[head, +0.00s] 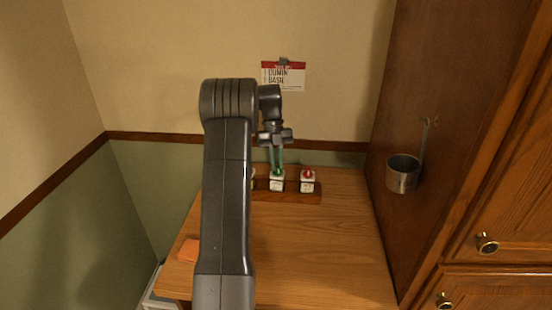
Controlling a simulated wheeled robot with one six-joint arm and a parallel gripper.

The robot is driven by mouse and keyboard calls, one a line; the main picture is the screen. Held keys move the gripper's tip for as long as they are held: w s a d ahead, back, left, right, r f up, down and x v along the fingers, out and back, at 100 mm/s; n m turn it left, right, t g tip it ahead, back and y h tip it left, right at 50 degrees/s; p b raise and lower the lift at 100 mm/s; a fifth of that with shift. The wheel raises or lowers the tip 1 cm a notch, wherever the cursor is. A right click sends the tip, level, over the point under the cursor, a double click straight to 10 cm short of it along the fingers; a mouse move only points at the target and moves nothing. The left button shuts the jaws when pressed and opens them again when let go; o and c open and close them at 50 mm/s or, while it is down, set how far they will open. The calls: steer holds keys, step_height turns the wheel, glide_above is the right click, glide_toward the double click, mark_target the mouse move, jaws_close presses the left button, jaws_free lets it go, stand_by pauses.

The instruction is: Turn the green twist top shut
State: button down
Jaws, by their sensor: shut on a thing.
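A small white jar (277,184) with a green twist top (278,171) stands on a dark wooden rack (292,197) near the back of the wooden counter. My gripper (277,166) comes down from above with its fingers around the green top and is shut on it. The fingers hide part of the top, so I cannot tell how far it is turned. The jar looks upright.
A white jar with a red top (307,180) stands just right on the same rack. My arm hides the rack's left part. An orange cloth-like item (188,250) lies at the counter's left. A metal cup (403,173) hangs on the right cabinet. A card (283,76) is on the wall.

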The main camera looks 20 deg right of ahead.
steer(key=shift+m, duration=0.5)
steer(key=c, duration=1.4)
jaws_free()
steer(key=shift+c, duration=0.2)
steer(key=v, duration=0.7)
steer(key=shift+d+r, duration=0.2)
steer(key=shift+r, duration=0.1)
